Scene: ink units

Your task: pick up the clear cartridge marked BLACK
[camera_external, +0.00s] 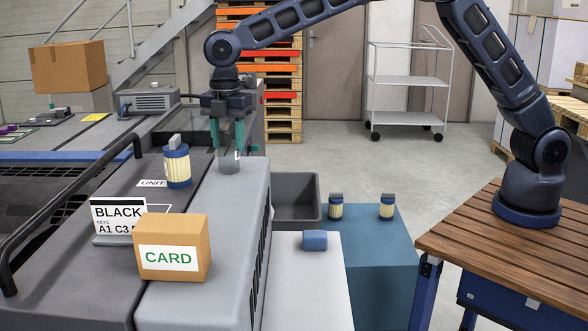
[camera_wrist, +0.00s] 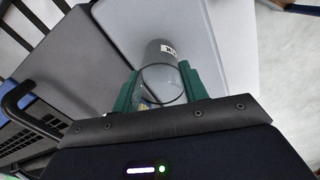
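A clear, greyish cylindrical cartridge (camera_external: 229,164) stands upright on the light grey top of the long machine. In the wrist view the cartridge (camera_wrist: 162,78) shows its round rim and a small white label that I cannot read for certain. My gripper (camera_external: 227,145) points straight down above it, and its green fingers look open. In the wrist view my gripper (camera_wrist: 160,85) has one finger on each side of the cartridge's upper part. I cannot tell whether either finger touches it. A white sign (camera_external: 118,215) reading BLACK stands at the left front.
A blue-banded cartridge (camera_external: 177,166) stands close by, left of my gripper. A cardboard box (camera_external: 172,247) marked CARD sits in front. A black handrail (camera_external: 70,205) runs left.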

